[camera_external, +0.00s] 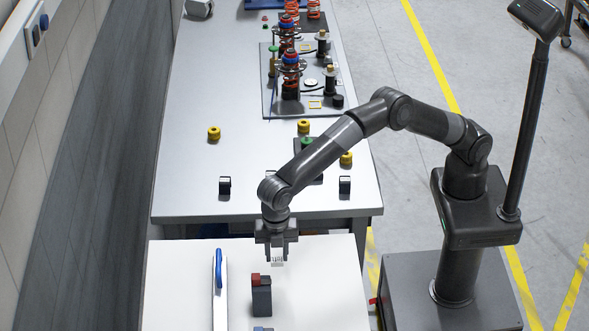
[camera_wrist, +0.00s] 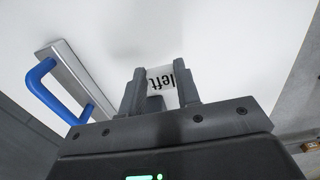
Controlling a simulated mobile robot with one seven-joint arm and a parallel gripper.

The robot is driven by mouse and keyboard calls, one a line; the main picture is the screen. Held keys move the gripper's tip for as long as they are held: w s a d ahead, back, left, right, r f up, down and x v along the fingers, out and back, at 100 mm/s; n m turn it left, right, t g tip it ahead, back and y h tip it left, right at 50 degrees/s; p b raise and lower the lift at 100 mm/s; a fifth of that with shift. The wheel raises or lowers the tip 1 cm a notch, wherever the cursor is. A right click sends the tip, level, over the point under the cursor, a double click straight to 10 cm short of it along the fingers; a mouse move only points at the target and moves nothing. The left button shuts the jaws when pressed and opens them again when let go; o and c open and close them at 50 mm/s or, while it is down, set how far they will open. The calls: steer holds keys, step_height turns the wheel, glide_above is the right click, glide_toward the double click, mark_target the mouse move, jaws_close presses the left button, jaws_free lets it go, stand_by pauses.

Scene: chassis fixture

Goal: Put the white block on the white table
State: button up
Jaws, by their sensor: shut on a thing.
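The white block (camera_wrist: 162,80) is held between the fingers of my gripper (camera_wrist: 160,92) in the wrist view. Dark letters reading "left" show on it, upside down. In the external view my gripper (camera_external: 277,252) points down over the back part of the white table (camera_external: 315,275), and a little of the white block (camera_external: 278,260) shows between the fingers. I cannot tell how high the block is above the table top, or whether it touches it.
On the white table, a white piece with a blue handle (camera_external: 218,270) stands at the left, and a dark block with a red top (camera_external: 261,295) stands in front of my gripper. A grey workbench (camera_external: 180,160) with several small parts lies behind. The table's right side looks clear.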

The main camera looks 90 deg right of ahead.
mark_target(278, 281)
steer(key=shift+a+f, duration=0.4)
steer(key=shift+a, duration=0.2)
steer(key=shift+a+f, duration=0.35)
steer(key=shift+a, duration=0.2)
steer(key=shift+f, duration=1.95)
steer(key=shift+f, duration=0.15)
steer(key=o, duration=1)
steer(key=shift+c, duration=0.2)
step_height(278, 281, up, 12)
steer(key=shift+f, duration=0.2)
steer(key=shift+r, duration=0.4)
